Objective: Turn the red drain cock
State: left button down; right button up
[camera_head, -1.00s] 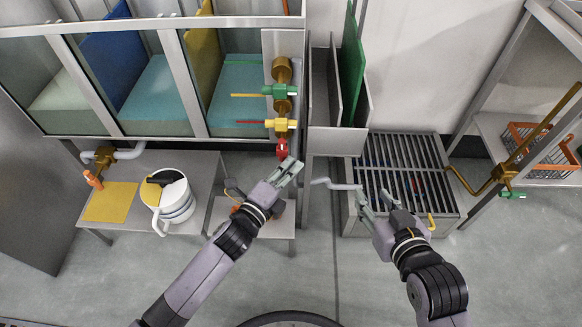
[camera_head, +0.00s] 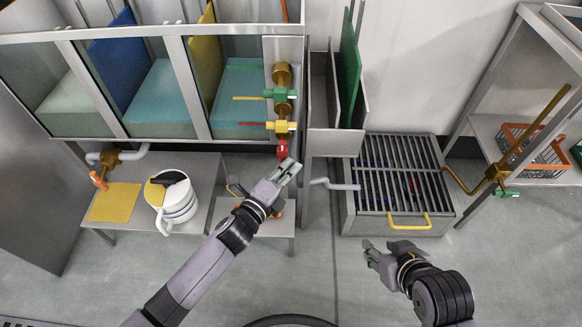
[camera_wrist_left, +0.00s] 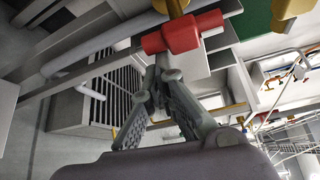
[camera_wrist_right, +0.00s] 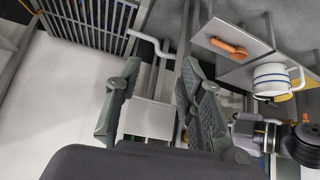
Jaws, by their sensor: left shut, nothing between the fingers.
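The red drain cock (camera_head: 282,149) is the lowest fitting on the brass pipe column at the right end of the tanks. In the left wrist view the red cock (camera_wrist_left: 182,35) has its handle running across the picture, just above my fingertips. My left gripper (camera_head: 291,166) is shut and empty, directly below the cock. Its fingertips (camera_wrist_left: 165,68) meet close under the red handle; I cannot tell whether they touch it. My right gripper (camera_head: 369,251) is open and empty over the floor, in front of the slatted grate; its parted fingers (camera_wrist_right: 157,75) show in the right wrist view.
Above the red cock are a yellow valve (camera_head: 281,126) and a green valve (camera_head: 279,94). A slatted grate box (camera_head: 395,205) with a yellow handle stands to the right. A white jug (camera_head: 178,205) stands on the low table at left. The floor in front is clear.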

pick_arm(q)
jog(key=shift+a+f+m+p, duration=0.15)
jog(key=shift+m+p, duration=0.25)
jog(key=shift+p, duration=0.25)
pick_arm(e)
jog(key=s+d+f+g+h, duration=0.1)
jog(key=s+g, duration=0.3)
jog(key=s, duration=0.4)
jog(key=shift+d+f, duration=0.55)
jog(key=shift+d, duration=0.05)
jog(key=shift+s, duration=0.1)
jog(key=shift+s, duration=0.15)
